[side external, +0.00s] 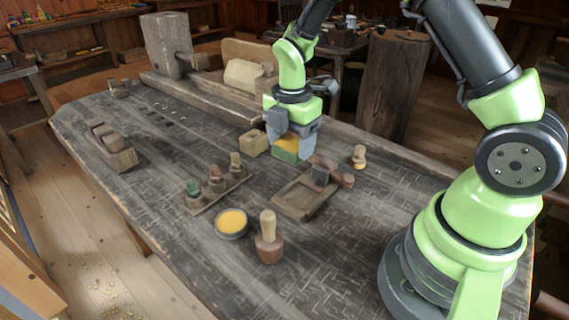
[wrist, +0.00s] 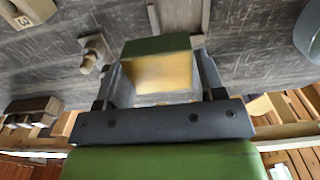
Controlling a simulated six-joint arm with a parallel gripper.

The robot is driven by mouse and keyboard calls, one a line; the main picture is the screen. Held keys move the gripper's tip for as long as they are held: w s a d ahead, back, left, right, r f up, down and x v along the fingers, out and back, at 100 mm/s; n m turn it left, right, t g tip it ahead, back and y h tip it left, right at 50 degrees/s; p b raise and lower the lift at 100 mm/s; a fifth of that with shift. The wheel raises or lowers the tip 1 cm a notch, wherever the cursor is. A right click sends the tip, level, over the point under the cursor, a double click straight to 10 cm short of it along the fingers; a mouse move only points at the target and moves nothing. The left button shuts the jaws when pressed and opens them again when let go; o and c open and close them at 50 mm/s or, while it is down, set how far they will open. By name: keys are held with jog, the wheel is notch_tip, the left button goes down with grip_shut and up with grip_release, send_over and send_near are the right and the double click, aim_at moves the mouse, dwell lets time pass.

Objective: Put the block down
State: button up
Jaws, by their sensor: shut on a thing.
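A block with green sides and a yellow-tan face (side external: 287,149) is between the fingers of my gripper (side external: 290,140), over the middle of the dark workbench (side external: 150,215). In the wrist view the block (wrist: 158,68) fills the space between the two grey fingers of my gripper (wrist: 163,78), its green edge facing up in the picture. My gripper is shut on it. The block is low over the bench; I cannot tell whether its underside touches the wood. The fingers hide part of the block's sides.
A small tan block (side external: 253,143) stands just left of the held block. A shallow wooden tray (side external: 290,203) with dark pieces is close in front. A spool rack (side external: 204,204), a bowl of yellow stuff (side external: 232,223) and a mallet (side external: 269,244) stand nearer. The bench's left part has bare room.

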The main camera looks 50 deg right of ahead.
send_over(278, 162)
notch_tip(278, 162, down, 10)
jog(key=shift+w+f, duration=0.1)
dwell(0.4)
jog(key=o, duration=0.6)
jog(key=shift+f, duration=0.1)
